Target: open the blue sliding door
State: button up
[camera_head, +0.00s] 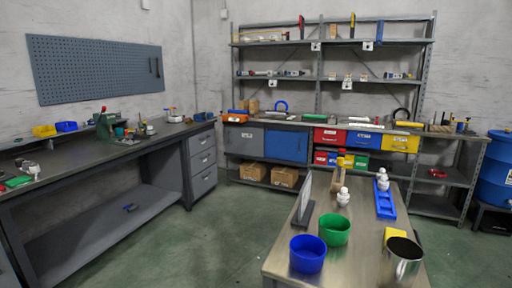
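The blue sliding door (286,146) is a flat blue panel on the low cabinet under the back shelving. It stands upright on the right half of the cabinet front. A grey panel (244,141) fills the left half beside it. No opening into the cabinet can be made out, and a handle on the blue door is too small to tell. My gripper is not in view.
A metal-topped table (330,262) stands in the right foreground with a blue cup (308,254), a green cup (335,230) and a steel pot (403,262). A workbench (90,165) runs along the left wall. Green floor (215,235) between them is clear up to the cabinet.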

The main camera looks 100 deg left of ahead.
aim_at(287, 145)
jog(key=u, duration=4.3)
jog(key=i, duration=3.55)
jog(key=z, duration=2.1)
jog(key=i, duration=0.2)
jog(key=z, duration=0.2)
